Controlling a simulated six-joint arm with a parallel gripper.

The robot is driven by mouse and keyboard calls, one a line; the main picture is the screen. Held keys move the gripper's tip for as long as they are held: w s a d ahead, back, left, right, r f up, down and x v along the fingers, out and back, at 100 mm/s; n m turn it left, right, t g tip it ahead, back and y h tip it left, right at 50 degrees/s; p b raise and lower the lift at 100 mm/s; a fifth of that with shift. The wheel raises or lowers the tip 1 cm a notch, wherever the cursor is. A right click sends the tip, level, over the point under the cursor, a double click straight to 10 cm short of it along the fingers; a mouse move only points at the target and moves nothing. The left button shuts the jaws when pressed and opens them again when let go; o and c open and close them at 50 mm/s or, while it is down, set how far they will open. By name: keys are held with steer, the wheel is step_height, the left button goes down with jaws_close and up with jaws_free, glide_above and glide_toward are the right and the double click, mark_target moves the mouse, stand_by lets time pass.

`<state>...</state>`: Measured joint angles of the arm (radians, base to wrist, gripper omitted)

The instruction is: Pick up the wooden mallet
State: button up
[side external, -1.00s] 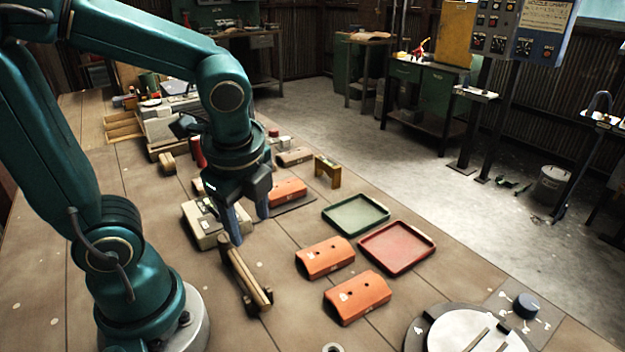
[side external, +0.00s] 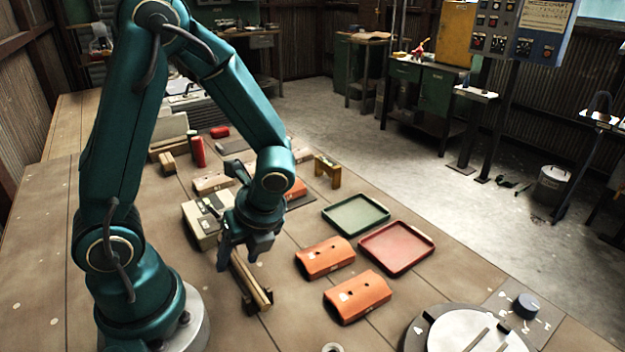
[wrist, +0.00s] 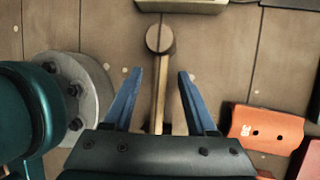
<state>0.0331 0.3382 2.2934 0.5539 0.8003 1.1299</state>
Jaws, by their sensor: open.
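The wooden mallet lies on the bench. In the wrist view its round head (wrist: 160,38) is at the top middle and its pale handle (wrist: 159,95) runs down between my fingers. My gripper (wrist: 160,72) is open and empty, with one blue finger on each side of the handle. In the side view my gripper (side external: 237,260) points down at the head end, and the mallet's handle (side external: 259,292) shows in front of it. My gripper hides the head there. Any gap in height between fingertips and handle is hard to tell.
A beige box (side external: 200,226) stands close behind the mallet. Orange blocks (side external: 326,258) (side external: 358,297) lie to the right, with a green tray (side external: 356,214) and a red tray (side external: 397,248) beyond. The bench left of the box is clear.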

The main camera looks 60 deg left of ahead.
steer(key=shift+f, duration=0.15)
jaws_close()
